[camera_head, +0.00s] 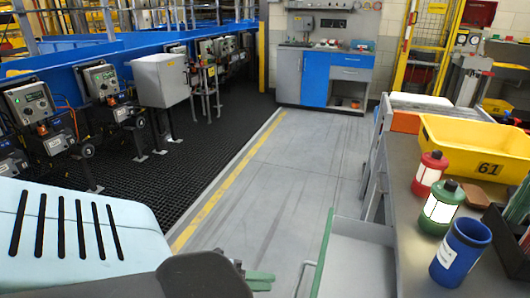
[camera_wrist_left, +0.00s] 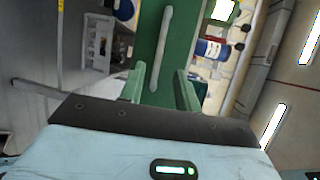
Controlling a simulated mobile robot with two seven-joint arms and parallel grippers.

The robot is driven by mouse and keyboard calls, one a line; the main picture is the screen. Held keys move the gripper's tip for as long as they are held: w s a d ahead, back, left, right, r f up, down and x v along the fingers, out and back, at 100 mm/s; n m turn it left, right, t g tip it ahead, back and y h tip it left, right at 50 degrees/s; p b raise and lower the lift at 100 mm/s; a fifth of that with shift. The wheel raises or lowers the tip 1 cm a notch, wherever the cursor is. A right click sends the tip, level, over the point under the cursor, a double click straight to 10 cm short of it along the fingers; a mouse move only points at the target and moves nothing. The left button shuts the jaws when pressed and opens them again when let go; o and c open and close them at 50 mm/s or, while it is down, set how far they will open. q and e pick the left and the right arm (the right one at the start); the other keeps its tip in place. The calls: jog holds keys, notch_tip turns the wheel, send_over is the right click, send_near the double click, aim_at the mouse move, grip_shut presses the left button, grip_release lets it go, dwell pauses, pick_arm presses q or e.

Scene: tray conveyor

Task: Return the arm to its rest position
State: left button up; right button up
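My left gripper (camera_head: 258,281) is low at the bottom of the head view, at the end of my pale blue arm. Its green fingers stand apart in the left wrist view (camera_wrist_left: 158,80), with nothing seen held. A pulled-out grey drawer (camera_head: 362,252) with a green front (camera_head: 322,250) is to its right; a floor gap shows between them in the head view. The left wrist view shows the green front (camera_wrist_left: 182,45) with a pale bar handle (camera_wrist_left: 163,40) beyond the fingers. My right gripper is in neither view.
A blue conveyor (camera_head: 120,50) with control boxes runs along the left. The grey floor (camera_head: 300,170) between is clear.

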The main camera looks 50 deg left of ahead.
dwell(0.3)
